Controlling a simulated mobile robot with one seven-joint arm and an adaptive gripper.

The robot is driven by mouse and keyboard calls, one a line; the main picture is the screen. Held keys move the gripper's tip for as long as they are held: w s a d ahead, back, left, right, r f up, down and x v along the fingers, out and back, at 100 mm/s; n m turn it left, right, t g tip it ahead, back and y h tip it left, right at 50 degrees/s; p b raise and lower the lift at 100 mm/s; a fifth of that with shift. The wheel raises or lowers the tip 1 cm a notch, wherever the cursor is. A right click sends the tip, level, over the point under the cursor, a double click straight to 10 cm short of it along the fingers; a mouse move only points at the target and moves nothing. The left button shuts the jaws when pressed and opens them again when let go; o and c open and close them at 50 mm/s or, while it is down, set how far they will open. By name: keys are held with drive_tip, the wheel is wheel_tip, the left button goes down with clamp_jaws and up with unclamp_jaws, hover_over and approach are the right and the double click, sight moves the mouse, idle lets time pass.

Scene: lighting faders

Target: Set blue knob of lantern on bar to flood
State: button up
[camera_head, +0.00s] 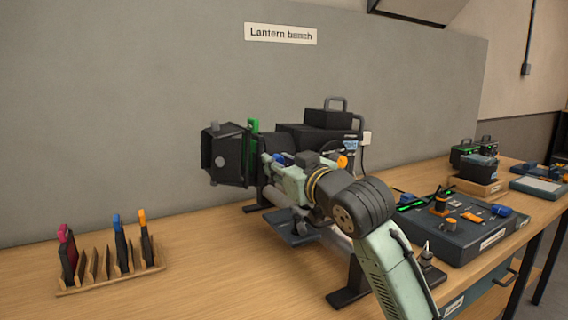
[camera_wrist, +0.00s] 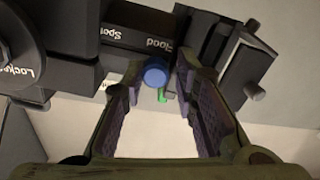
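The black lantern (camera_head: 290,136) sits on the bar over the bench, its square front with flaps facing left. Its blue knob (camera_wrist: 155,76) shows in the wrist view just below the word "Flood", with "Spot" further left; part of its slot is hidden. In the head view a bit of the blue knob (camera_head: 278,158) shows by my gripper (camera_head: 268,162). In the wrist view my gripper (camera_wrist: 160,74) is open, its two fingers on either side of the blue knob, with the knob near the fingertips. I cannot tell whether either finger touches it.
A round part marked "Locked" (camera_wrist: 12,50) is at the wrist view's left. A wooden rack (camera_head: 110,272) with coloured-handled pieces stands at the front left. A dark control console (camera_head: 465,232) lies right of my arm. Bare bench lies between rack and lantern.

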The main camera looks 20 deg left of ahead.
drive_tip(key=shift+o, duration=1.4)
drive_tip(key=shift+a, duration=0.1)
drive_tip(key=shift+o, duration=0.2)
drive_tip(key=v, duration=1.2)
